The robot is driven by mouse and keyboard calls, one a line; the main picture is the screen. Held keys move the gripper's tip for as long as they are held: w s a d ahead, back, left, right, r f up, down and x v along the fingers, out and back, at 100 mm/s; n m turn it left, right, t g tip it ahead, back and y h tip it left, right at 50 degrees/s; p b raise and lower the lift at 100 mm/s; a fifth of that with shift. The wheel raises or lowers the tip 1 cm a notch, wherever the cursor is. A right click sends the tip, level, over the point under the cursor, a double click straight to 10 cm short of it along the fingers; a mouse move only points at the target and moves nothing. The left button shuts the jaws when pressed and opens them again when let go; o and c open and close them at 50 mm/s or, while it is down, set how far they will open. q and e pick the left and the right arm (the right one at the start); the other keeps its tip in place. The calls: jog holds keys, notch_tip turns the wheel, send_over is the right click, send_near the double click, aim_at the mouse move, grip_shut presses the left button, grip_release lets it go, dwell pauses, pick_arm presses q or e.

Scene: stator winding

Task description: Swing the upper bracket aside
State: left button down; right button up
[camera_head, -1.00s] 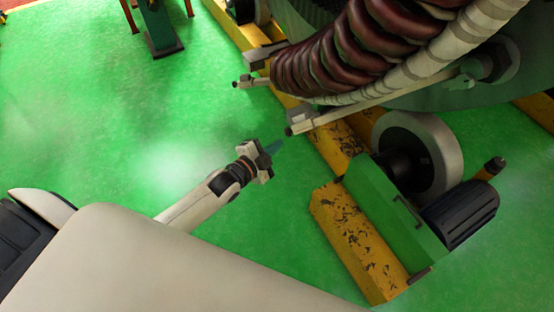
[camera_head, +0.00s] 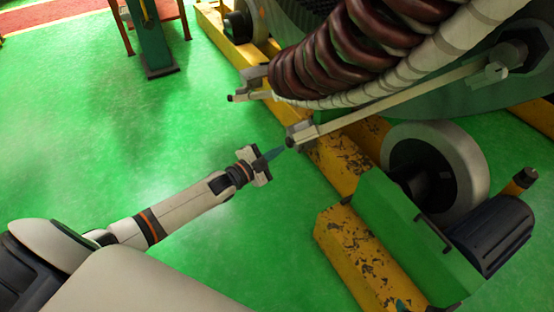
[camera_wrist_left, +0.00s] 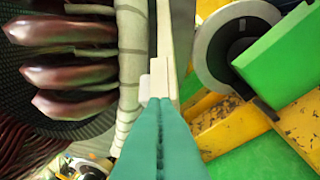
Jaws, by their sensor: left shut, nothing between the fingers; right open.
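The upper bracket is a long pale bar (camera_head: 400,98) with a bolt at its upper right end and a dark-tipped block (camera_head: 299,134) at its free lower left end. It runs alongside the coil. My left gripper (camera_head: 281,150) is shut and empty, its teal fingertips just at the lower left of that free end. In the left wrist view the shut teal fingers (camera_wrist_left: 159,105) point at the bar (camera_wrist_left: 164,50) and overlap its near end. I cannot tell if they touch. Only a teal tip of my right gripper (camera_head: 402,305) shows at the bottom edge.
Dark red coils (camera_head: 355,50) and a pale wrapped band lie behind the bar. A second, shorter bracket (camera_head: 250,95) is at the left. Below are a yellow frame (camera_head: 350,250), a grey roller (camera_head: 440,160) and a black motor (camera_head: 495,235). Green floor at the left is free.

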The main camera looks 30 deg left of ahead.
pick_arm(q)
jog(key=shift+w+a+f+b, duration=0.2)
jog(key=shift+w+f+b, duration=0.35)
jog(key=shift+w+b, duration=0.1)
pick_arm(e)
jog(key=shift+t, duration=0.8)
jog(key=shift+w+a+r, duration=0.1)
jog(key=shift+w+r, duration=0.05)
jog(key=shift+r, duration=1.05)
jog(key=shift+w+a+r, duration=0.1)
jog(key=shift+w+r, duration=0.05)
jog(key=shift+r, duration=1)
